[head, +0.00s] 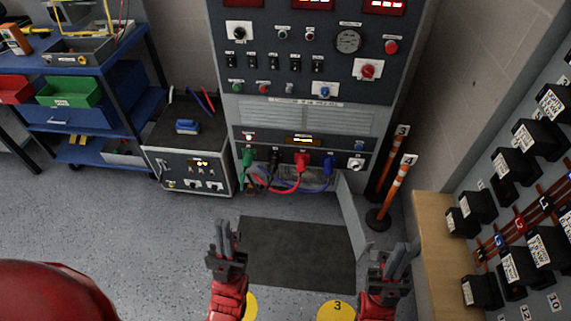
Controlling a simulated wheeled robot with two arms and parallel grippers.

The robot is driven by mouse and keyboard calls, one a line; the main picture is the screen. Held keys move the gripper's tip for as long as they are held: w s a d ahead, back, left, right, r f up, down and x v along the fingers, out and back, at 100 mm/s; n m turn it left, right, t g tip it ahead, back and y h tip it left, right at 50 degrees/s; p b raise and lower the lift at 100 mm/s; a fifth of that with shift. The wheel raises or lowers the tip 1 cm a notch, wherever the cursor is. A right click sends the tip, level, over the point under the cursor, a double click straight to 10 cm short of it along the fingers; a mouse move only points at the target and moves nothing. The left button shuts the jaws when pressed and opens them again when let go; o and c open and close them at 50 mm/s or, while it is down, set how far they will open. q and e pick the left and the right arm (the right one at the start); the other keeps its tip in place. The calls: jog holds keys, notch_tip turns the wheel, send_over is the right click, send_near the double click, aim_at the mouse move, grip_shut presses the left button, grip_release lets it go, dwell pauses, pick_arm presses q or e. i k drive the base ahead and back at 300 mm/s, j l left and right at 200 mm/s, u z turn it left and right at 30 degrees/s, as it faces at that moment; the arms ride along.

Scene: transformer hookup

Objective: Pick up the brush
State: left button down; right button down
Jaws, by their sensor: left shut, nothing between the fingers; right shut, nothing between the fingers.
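I cannot make out a brush with certainty. A small blue object (187,126) lies on the dark top of a grey metal case (190,172) left of the control cabinet; it is too small to tell whether it is the brush. My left gripper (225,232) is shut and empty, low in the picture above the left edge of the dark floor mat. My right gripper (397,257) is shut and empty near the mat's right side. Both are well apart from the case and the blue object.
The control cabinet (300,118) stands ahead with coloured cables plugged in low and a panel open at its base. The dark mat (290,250) lies before it. Orange-and-white posts (391,190) stand right. A blue shelf (95,125) with bins is left. A wooden-edged bench (432,240) is right.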

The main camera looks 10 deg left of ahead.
aim_at(187, 127)
jog(key=i+j, duration=0.2)
jog(key=j, duration=0.2)
jog(key=i+j+z, duration=0.1)
jog(key=i+j, duration=0.15)
jog(key=j, duration=0.2)
jog(key=i+j+z, duration=0.1)
jog(key=j, duration=0.35)
jog(key=i+j, duration=0.25)
jog(key=j, duration=0.2)
jog(key=i+j+z, duration=0.1)
jog(key=j, duration=0.35)
jog(key=i+j, duration=0.25)
jog(key=j, duration=0.2)
jog(key=i+j+z, duration=0.1)
jog(key=j, duration=0.4)
jog(key=i+j+z, duration=0.1)
jog(key=i+j, duration=0.15)
jog(key=j, duration=0.2)
